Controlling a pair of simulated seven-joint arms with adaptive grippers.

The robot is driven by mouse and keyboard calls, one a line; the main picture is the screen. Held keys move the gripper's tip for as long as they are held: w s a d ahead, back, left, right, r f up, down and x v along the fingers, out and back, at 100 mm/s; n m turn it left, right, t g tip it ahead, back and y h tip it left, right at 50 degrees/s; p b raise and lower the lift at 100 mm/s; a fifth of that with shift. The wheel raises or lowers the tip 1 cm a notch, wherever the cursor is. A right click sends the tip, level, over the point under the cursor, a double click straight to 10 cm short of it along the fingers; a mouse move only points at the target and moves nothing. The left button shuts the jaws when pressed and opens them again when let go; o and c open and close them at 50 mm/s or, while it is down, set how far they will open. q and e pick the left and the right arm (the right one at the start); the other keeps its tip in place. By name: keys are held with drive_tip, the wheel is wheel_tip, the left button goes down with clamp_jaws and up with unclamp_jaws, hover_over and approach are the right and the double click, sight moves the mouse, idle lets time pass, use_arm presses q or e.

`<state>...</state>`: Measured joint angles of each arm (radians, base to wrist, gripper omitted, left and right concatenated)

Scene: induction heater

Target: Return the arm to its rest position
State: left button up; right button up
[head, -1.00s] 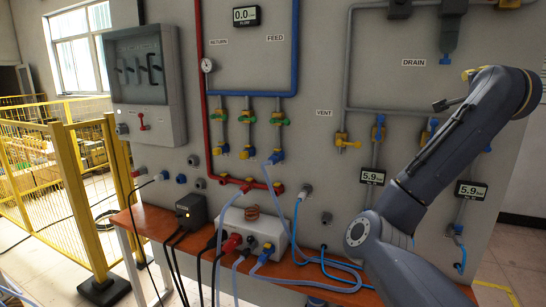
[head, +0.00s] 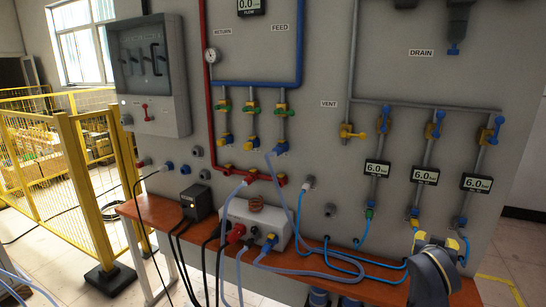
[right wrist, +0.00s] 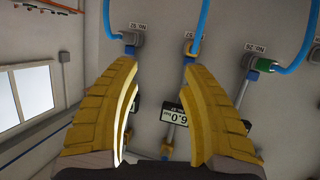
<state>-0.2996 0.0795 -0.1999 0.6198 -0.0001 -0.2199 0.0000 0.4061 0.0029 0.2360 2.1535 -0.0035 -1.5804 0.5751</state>
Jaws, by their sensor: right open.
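My right gripper (head: 436,240) is low at the right in the head view, just past the dark end of my arm, in front of the panel. In the right wrist view its two yellow fingers (right wrist: 160,68) are spread apart with nothing between them. Hose ports and blue hoses (right wrist: 197,25) show on the panel beyond the fingertips. The fingers look apart from the panel, but the exact gap cannot be told. My left gripper is not in view.
The orange bench (head: 160,222) runs along the panel's foot, with a white heater box (head: 256,221), a black box (head: 195,203) and blue hoses (head: 335,247) trailing over it. Gauges (head: 424,175) and valves hang at the right. A yellow fence (head: 85,190) stands left.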

drive_tip(key=s+a+f+n+g+y, duration=0.1)
drive_tip(key=s+a+f+n, duration=0.25)
drive_tip(key=s+f, duration=0.5)
drive_tip(key=s+a+f+n+g+y, duration=0.1)
drive_tip(key=s+a+f+n, duration=0.25)
drive_tip(key=s+f, duration=0.5)
drive_tip(key=s+a+f+n+g+y, duration=0.1)
drive_tip(key=s+a+f+n, duration=0.3)
drive_tip(key=s, duration=0.4)
drive_tip(key=s+a+f+n+g+y, duration=0.1)
drive_tip(key=s+a+f+n, duration=0.2)
drive_tip(key=s+f, duration=0.5)
drive_tip(key=s+a+f+g+y, duration=0.1)
drive_tip(key=s+a+f+y, duration=0.15)
drive_tip(key=f, duration=1.25)
drive_tip(key=s+a+f+g+y, duration=0.1)
drive_tip(key=a+f+g, duration=0.15)
drive_tip(key=f, duration=1.35)
drive_tip(key=s+f+m+g+y, duration=0.1)
drive_tip(key=s+f+m+g, duration=0.1)
drive_tip(key=s+f, duration=1.7)
drive_tip(key=shift+s+a+f+m, duration=0.15)
drive_tip(key=shift+s+a+m, duration=0.15)
drive_tip(key=shift+s+m, duration=0.65)
drive_tip(key=shift+s+n, duration=0.25)
